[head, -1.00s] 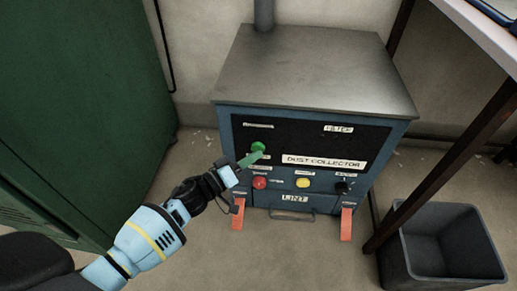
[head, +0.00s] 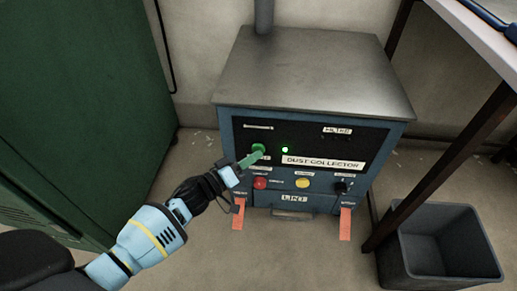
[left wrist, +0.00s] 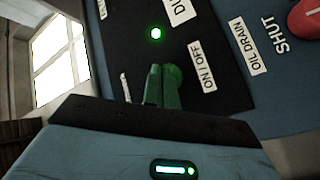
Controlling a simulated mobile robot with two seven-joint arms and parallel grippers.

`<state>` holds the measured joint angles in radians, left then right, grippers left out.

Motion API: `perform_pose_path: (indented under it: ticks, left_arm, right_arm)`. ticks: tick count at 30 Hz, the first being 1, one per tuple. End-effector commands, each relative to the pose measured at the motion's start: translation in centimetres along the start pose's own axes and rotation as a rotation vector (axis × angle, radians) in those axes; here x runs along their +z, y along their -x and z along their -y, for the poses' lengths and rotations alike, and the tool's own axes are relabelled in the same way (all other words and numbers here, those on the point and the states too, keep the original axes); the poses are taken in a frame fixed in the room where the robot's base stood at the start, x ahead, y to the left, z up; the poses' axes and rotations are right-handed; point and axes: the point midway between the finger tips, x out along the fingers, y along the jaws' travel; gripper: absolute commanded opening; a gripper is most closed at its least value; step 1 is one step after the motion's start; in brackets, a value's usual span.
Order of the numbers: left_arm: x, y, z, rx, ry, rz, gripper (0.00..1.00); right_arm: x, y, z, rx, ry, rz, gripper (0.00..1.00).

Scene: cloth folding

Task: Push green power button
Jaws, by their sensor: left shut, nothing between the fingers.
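The dust collector (head: 315,70) is a blue box with a grey top and a black front panel. Its green power button (head: 259,147) is on the left of that panel; it also shows in the left wrist view (left wrist: 175,76), next to an "ON / OFF" label. A small green light (head: 285,150) glows to the right of the button and also shows in the left wrist view (left wrist: 156,33). My left gripper (head: 250,158) is shut and empty, its green fingertips at the button and seemingly touching it. The fingers hide part of the button. My right gripper is not in view.
Below are a red button (head: 260,183), a yellow button (head: 302,183) and a black knob (head: 341,187). Orange latches (head: 346,224) flank the lower drawer. A green cabinet (head: 75,100) stands left; a grey bin (head: 440,245) and table leg (head: 440,160) stand right.

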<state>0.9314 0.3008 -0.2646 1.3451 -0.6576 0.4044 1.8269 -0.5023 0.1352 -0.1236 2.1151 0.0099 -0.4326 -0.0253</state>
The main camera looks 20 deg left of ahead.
Motion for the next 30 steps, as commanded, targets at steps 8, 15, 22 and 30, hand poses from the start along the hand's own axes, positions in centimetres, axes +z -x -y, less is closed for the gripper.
perform_pose_path:
  ticks: [8, 15, 22, 30]
  left_arm:
    - [0.3, 0.4, -0.3, 0.000, 0.001, 0.002, 0.00]
    - [1.3, 1.8, -1.4, 0.000, 0.002, 0.001, 0.00]
    - [2.3, 3.2, -2.4, 0.000, 0.002, 0.001, 0.00]
    - [3.1, 4.2, -3.0, 0.001, 0.002, 0.001, 0.00]
  right_arm:
    - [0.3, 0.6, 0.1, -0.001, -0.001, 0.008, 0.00]
    - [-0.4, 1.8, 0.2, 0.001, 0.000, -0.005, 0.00]
    - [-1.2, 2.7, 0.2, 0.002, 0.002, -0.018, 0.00]
    - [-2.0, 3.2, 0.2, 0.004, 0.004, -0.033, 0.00]
